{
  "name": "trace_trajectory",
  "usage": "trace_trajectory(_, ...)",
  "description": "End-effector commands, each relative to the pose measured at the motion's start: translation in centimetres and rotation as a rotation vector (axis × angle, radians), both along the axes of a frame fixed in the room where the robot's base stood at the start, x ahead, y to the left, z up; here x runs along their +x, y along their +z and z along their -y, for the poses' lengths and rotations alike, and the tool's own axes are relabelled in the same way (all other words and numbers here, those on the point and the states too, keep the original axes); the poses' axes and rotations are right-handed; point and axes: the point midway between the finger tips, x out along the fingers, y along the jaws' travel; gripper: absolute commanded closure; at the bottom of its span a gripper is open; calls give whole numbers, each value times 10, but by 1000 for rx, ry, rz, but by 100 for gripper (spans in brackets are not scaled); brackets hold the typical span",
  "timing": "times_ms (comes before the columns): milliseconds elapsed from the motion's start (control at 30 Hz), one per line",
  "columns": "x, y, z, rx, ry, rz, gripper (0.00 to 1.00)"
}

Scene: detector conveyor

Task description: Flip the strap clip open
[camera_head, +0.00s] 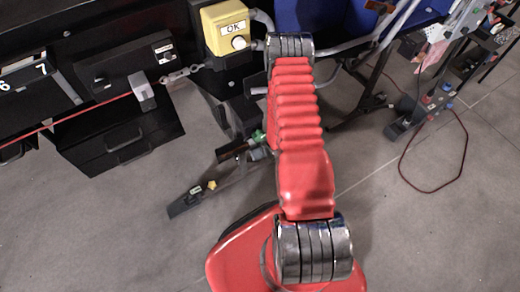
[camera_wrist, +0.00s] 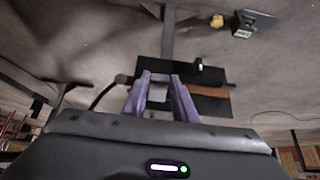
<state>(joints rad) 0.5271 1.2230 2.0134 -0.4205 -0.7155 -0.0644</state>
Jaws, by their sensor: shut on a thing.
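My gripper (camera_wrist: 160,80) shows in the wrist view with its two purple fingers close together. They are shut on a small part at the front of a black plate (camera_wrist: 210,75), which I take to be the strap clip. The fingers hide most of the held part, and I cannot tell whether its flap is up or down. A brown strap-like strip (camera_wrist: 208,91) runs across the plate to the right of the fingers. In the head view my red arm covers the gripper and most of this spot.
Left is a black conveyor cabinet (camera_head: 120,130) with a red pull cord (camera_head: 75,121). A dark foot with a label (camera_head: 185,201) stands on the floor. A red cable (camera_head: 463,150) lies right; open grey floor is in front.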

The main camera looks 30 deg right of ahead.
Motion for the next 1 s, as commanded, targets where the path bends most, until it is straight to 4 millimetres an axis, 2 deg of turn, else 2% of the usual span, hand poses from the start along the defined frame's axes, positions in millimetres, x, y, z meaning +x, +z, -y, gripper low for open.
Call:
trace_trajectory(100, 5, 2, -5, -1, 17, -1, 100)
trace_trajectory(467, 7, 3, -6, -3, 19, 0, 100)
trace_trajectory(500, 7, 3, -6, -3, 19, 0, 74)
trace_trajectory(767, 5, 2, -5, -1, 14, -4, 56)
trace_trajectory(1000, 4, 2, -5, -1, 12, -5, 56)
